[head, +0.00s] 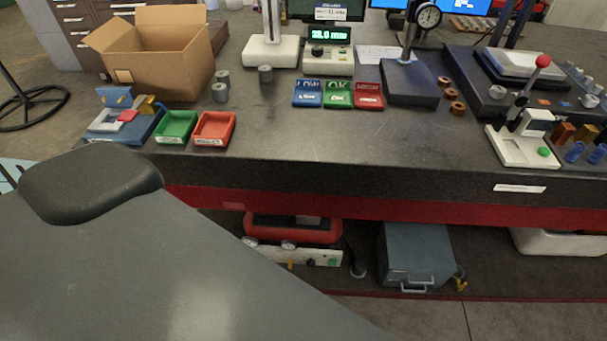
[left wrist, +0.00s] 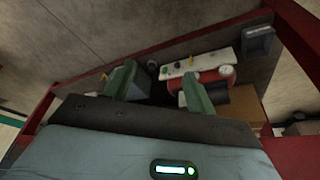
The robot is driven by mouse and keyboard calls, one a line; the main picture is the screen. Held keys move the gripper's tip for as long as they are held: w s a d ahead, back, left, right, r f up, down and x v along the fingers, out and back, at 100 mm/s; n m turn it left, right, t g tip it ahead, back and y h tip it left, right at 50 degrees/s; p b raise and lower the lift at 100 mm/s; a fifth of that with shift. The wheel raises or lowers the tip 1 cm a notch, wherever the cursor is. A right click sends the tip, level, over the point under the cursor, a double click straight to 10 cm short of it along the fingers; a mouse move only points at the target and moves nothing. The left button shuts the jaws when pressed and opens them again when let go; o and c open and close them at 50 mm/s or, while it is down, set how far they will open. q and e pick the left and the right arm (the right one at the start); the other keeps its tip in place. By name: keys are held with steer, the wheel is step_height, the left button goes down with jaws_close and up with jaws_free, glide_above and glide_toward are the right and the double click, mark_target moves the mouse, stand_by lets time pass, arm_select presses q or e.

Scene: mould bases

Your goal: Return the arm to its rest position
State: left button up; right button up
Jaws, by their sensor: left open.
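My left gripper (left wrist: 159,75) shows in the left wrist view with its two green fingers apart and nothing between them. Beyond the fingers, below the bench, are a red machine (left wrist: 214,78) and a white panel with knobs (left wrist: 196,63). They are apart from the fingers as far as I can tell. In the head view neither gripper shows. A large dark grey part of my own body fills the lower left there. My right gripper is not in view.
The dark workbench (head: 330,145) holds an open cardboard box (head: 155,65), a green tray (head: 176,126), a red tray (head: 213,128), grey cylinders and a red-knobbed press (head: 525,130). Under it stand a red machine (head: 290,230) and a grey metal box (head: 415,250). The bench's front middle is clear.

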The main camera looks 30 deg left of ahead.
arm_select(q)
steer(key=shift+w+d+f+t+h+p, duration=0.15)
steer(key=shift+w+d+f+t+h, duration=0.1)
steer(key=shift+w+f+t, duration=0.5)
steer(key=shift+w+d+f+t+h+p, duration=0.15)
steer(key=shift+w+d+f+t, duration=0.2)
steer(key=shift+t, duration=0.55)
steer(key=shift+w+d+f+t+h+p, duration=0.1)
steer(key=shift+w+d+f+t+h, duration=0.1)
steer(key=shift+w+f+t, duration=0.55)
steer(key=shift+s+r, duration=0.15)
steer(key=shift+s, duration=0.05)
